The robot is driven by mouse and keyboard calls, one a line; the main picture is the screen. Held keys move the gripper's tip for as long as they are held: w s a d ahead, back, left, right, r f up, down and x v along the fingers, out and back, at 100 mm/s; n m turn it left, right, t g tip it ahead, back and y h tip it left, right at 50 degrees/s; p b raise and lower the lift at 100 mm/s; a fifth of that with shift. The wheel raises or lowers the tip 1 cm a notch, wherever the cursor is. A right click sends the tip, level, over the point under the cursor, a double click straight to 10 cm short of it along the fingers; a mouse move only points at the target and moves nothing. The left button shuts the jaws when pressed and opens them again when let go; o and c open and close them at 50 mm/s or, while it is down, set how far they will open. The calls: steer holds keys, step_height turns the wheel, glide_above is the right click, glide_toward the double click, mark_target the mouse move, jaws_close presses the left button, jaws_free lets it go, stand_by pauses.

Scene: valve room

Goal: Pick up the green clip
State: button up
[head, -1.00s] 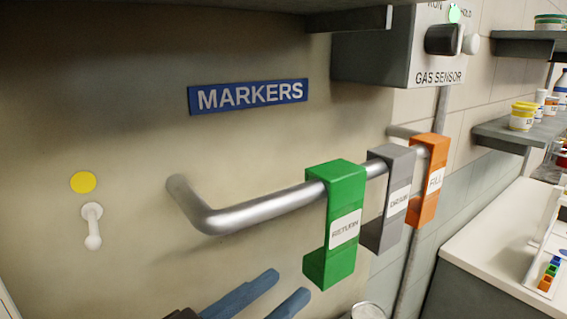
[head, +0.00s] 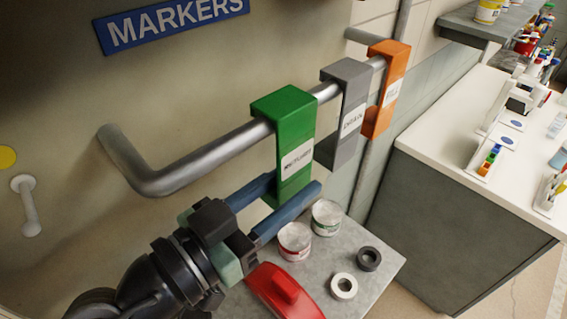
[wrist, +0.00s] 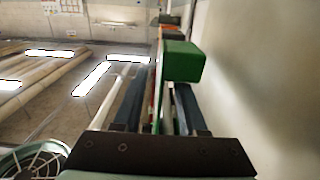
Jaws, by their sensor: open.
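The green clip (head: 284,118) hangs over the metal rail with its white label facing out; it also shows in the wrist view (wrist: 183,62). My gripper (head: 294,184) is open at the clip's lower end. In the head view, one blue finger reaches the clip's left edge and the other crosses in front of its lower part. In the wrist view, the clip is just beyond the fingertips, toward the right finger. I cannot tell whether either finger touches it.
A grey clip (head: 350,95) and an orange clip (head: 385,95) hang farther along the rail (head: 200,165). Below are white tubs (head: 326,217), two rings (head: 344,286) and a red object (head: 282,290) on a grey surface. A white-topped counter (head: 440,160) stands right.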

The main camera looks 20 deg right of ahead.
mark_target(311, 169)
steer(key=p+x, duration=0.2)
steer(key=x, duration=0.2)
steer(key=shift+w+d, duration=0.1)
steer(key=shift+d, duration=0.1)
steer(key=shift+c, duration=0.3)
jaws_close()
stand_by(1.0)
